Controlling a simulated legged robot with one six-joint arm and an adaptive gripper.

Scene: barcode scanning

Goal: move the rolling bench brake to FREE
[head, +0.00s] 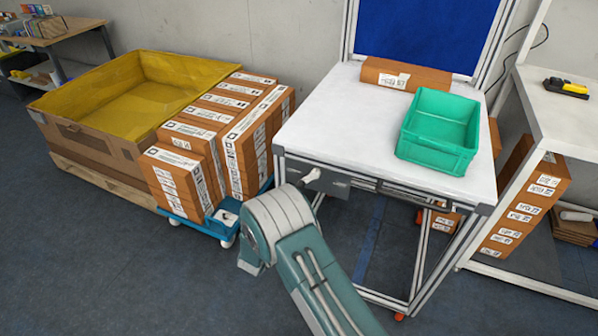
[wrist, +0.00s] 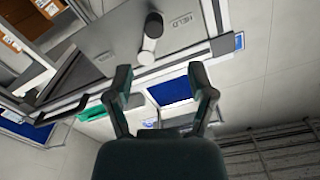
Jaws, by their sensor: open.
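The rolling bench (head: 345,125) has a white top and a metal frame. A grey brake plate (head: 325,187) is on its front left edge, with a small pale lever (head: 312,176). My gripper cannot be made out in the head view.
A green bin (head: 438,133) and a brown box (head: 405,75) sit on the bench. Stacked cartons (head: 215,130) on a blue trolley (head: 190,219) and a yellow-lined crate (head: 70,135) stand to the left. A white rack (head: 560,110) is close on the right. Floor at front left is clear.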

